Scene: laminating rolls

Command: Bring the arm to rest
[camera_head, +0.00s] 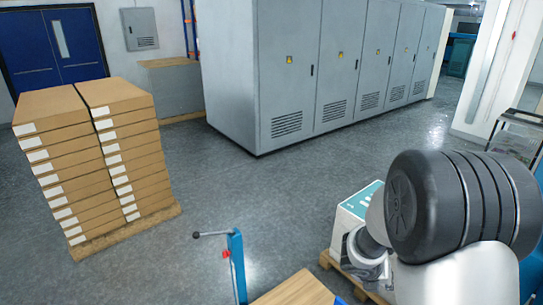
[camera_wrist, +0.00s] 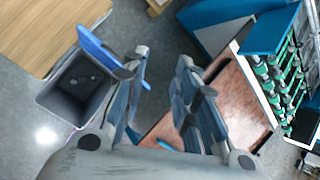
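My gripper (camera_wrist: 164,58) shows in the wrist view, with its two grey-blue fingers apart and nothing seen between them but grey floor. It is open and empty. It hangs above the floor between a dark grey bin and a reddish-brown surface, and I cannot tell how high. In the head view the gripper is not seen. A large part at the right edge of that view is close to the camera and hides what is behind it.
The wrist view shows a grey bin (camera_wrist: 72,88), a wooden top (camera_wrist: 45,30), a reddish-brown surface (camera_wrist: 235,105) and a rack of green-ended rolls (camera_wrist: 285,75). The head view shows stacked cartons (camera_head: 95,160), grey cabinets (camera_head: 285,70), a blue post (camera_head: 237,265) and open floor.

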